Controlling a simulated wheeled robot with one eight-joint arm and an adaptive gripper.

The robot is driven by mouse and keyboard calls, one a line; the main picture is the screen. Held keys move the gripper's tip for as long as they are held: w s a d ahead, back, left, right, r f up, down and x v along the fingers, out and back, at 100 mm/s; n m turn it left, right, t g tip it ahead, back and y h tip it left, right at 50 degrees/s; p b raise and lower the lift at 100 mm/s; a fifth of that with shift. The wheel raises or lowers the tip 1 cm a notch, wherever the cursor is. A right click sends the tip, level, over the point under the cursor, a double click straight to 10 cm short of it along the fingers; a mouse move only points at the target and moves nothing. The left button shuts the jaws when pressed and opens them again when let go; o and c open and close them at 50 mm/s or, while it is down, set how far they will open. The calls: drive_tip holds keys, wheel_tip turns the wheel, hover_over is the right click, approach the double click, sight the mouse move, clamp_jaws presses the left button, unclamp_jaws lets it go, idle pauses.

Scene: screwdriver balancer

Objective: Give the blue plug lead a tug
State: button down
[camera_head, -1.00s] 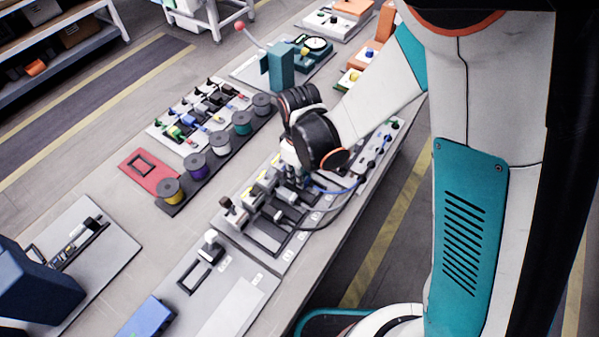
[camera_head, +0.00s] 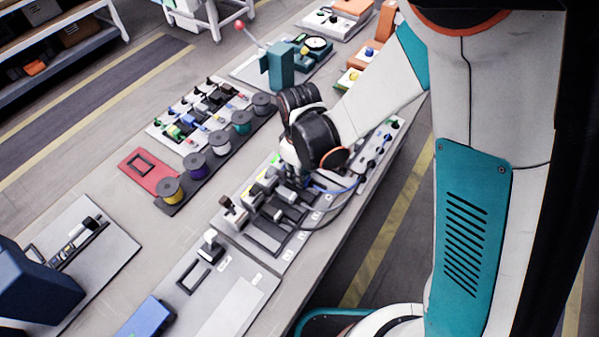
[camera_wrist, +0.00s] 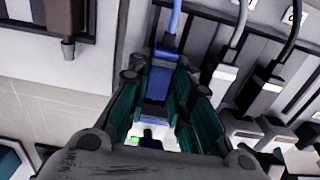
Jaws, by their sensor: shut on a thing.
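The blue plug (camera_wrist: 158,82) sits between the two fingers of my gripper (camera_wrist: 157,95) in the wrist view, and the fingers are closed on its sides. The blue lead (camera_wrist: 173,22) runs from the plug toward the top of that view. In the head view the blue lead (camera_head: 340,189) curves out to the right of my gripper (camera_head: 293,176), which is low over the plug panel (camera_head: 264,257). My wrist hides most of the plug there. The plug's front end and its socket are not clear to see.
A white-ended plug with a grey lead (camera_wrist: 228,70) and one with a black lead (camera_wrist: 266,82) lie close to the right of my gripper. A dark block (camera_wrist: 65,20) stands at the left. Cable spools (camera_head: 195,165) line the bench behind the panel.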

idle(0.4)
drive_tip(key=c, duration=1.4)
unclamp_jaws()
drive_tip(key=shift+w+a, duration=0.1)
drive_tip(key=shift+o, duration=0.2)
wheel_tip(320, 180, up, 12)
